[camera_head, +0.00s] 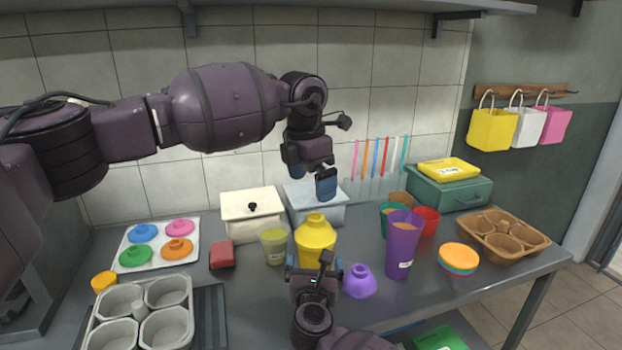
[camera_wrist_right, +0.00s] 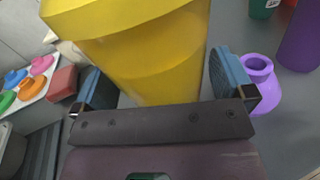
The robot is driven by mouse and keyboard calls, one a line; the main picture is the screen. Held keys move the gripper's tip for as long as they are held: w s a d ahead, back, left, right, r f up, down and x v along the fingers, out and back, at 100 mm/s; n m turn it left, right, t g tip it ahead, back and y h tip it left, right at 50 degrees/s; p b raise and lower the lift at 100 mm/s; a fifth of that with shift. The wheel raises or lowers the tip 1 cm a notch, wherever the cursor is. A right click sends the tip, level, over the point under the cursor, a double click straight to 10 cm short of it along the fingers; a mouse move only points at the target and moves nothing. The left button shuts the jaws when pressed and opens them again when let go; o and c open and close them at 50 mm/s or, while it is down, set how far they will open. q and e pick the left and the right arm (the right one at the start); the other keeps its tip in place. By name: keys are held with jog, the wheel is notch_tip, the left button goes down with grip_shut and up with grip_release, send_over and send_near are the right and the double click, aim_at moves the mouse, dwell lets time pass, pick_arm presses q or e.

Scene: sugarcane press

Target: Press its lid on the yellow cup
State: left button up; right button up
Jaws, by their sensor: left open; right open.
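The yellow cup (camera_head: 315,252) stands upright on the counter, and it also shows in the right wrist view (camera_wrist_right: 165,75). A yellow domed lid (camera_head: 316,224) sits on its top; I cannot tell whether it is fully seated. My right gripper (camera_head: 314,275) is open at the near side of the cup, with its fingers (camera_wrist_right: 163,85) on either side of the cup's lower body. My left gripper (camera_head: 312,180) is open and empty in the air above the lid, apart from it.
A purple domed piece (camera_head: 360,282) and a tall purple cup (camera_head: 403,245) stand to the right. A pale green cup (camera_head: 274,245) and a red block (camera_head: 222,255) are to the left. A lid tray (camera_head: 195,254), grey mould (camera_head: 140,305) and lidded boxes (camera_head: 252,228) stand farther out.

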jog(key=s+p, duration=0.1)
jog(key=s, duration=0.8)
jog(key=shift+s+a, duration=0.15)
jog(key=shift+s, duration=0.1)
pick_arm(q)
jog(key=shift+s+r, duration=0.2)
jog(key=shift+r, duration=1.15)
pick_arm(e)
jog(key=shift+s, duration=0.65)
